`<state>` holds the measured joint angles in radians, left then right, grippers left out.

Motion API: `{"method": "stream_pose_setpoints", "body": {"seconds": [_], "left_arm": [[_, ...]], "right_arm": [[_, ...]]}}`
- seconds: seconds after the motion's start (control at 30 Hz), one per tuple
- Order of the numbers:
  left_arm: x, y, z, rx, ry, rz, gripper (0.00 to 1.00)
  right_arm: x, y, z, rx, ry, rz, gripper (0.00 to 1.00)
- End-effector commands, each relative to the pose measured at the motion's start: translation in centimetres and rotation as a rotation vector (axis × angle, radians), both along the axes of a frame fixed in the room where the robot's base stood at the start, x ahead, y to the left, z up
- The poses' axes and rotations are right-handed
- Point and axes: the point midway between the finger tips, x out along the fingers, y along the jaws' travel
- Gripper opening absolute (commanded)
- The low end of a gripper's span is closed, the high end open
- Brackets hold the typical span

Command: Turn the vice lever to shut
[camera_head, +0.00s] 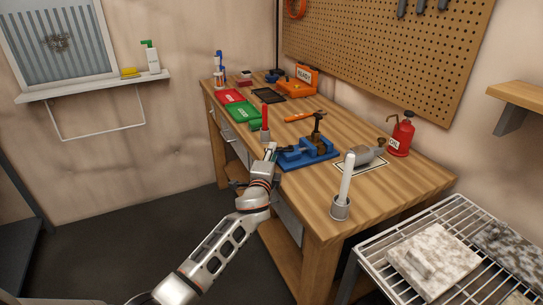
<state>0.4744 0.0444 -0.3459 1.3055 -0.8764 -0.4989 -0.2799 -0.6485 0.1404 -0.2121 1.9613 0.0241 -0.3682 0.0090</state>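The blue vice (307,152) is mounted on the wooden workbench near its front edge. A dark brown upright part (317,128) stands on or behind the vice; I cannot tell which. My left arm reaches up from the lower left. Its gripper (270,152) is at the bench's front edge, just left of the vice's front end. The fingers are small and partly blend with the vice, so I cannot tell whether they are open, shut or touching it. The vice lever is not clearly visible; the gripper and wrist may hide it. My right gripper is not in view.
A grey tool (363,157) and a red oil can (401,137) are to the right. A wire rack (385,247) stands beside the bench.

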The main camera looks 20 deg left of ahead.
Motion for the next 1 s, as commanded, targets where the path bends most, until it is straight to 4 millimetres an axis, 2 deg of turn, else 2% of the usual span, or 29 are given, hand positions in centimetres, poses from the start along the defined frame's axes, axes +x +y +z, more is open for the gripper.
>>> {"method": "stream_pose_setpoints", "body": {"seconds": [0.17, 0.27, 0.7, 0.83, 1.0], "left_arm": [[-0.9, -0.1, -0.1, -0.001, 0.001, 0.0, 0.25], [-2.1, -0.2, -0.1, -0.001, 0.0, -0.001, 0.25], [-10.1, -0.8, -0.1, -0.001, 0.001, -0.001, 0.25], [-11.4, -0.8, -0.1, 0.0, 0.001, 0.0, 0.25], [-12.0, -0.9, 0.0, 0.001, 0.0, 0.0, 0.25]], "right_arm": [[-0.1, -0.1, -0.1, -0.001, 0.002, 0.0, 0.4], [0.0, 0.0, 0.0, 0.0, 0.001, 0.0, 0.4], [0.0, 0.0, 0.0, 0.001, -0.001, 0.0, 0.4], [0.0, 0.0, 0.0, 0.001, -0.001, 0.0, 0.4], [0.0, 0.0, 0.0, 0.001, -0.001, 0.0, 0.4]]}}
